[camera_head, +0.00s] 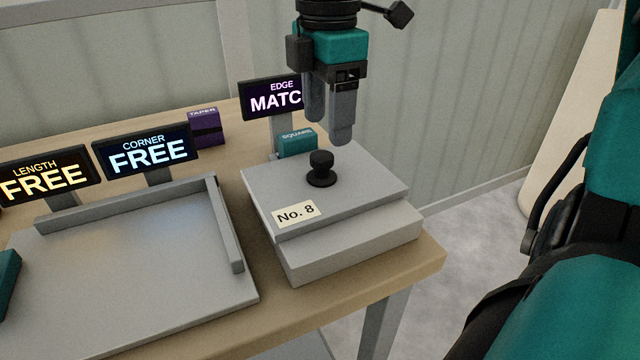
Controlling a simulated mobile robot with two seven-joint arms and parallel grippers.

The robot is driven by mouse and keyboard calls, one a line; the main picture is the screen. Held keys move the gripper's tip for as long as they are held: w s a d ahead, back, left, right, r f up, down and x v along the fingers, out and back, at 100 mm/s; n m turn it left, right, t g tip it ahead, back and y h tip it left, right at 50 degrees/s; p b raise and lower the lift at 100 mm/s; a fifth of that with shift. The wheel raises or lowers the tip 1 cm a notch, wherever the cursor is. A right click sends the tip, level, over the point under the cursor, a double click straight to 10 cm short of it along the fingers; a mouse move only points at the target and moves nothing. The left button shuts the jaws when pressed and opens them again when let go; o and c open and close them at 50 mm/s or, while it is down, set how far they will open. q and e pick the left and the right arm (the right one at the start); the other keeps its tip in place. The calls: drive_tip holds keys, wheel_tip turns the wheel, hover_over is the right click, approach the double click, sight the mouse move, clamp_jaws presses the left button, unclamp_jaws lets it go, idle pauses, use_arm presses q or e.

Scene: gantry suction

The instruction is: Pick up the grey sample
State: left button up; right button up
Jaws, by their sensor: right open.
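The grey sample (345,212) is a flat, two-level grey block near the right end of the table. It carries a white "No. 8" label (296,213) on its front and a black knob (321,168) on top. My right gripper (328,128) points down with its two grey fingers apart and empty. In the picture its fingertips are just above the knob; I cannot tell the exact gap. My left gripper is not in view.
A grey tray (130,275) with raised back and right rims lies left of the sample. Screens reading "LENGTH FREE" (45,177), "CORNER FREE" (147,150) and "EDGE MATC" (270,97) stand behind. Purple "TAPER" (204,128) and teal "SQUARE" (297,144) boxes stand near them.

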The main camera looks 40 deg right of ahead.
sight(321, 155)
drive_tip(key=f, duration=0.4)
drive_tip(key=a+f+b, duration=0.1)
drive_tip(key=f, duration=0.1)
drive_tip(key=shift+s+f, duration=0.1)
drive_tip(key=shift+f, duration=0.3)
clamp_jaws()
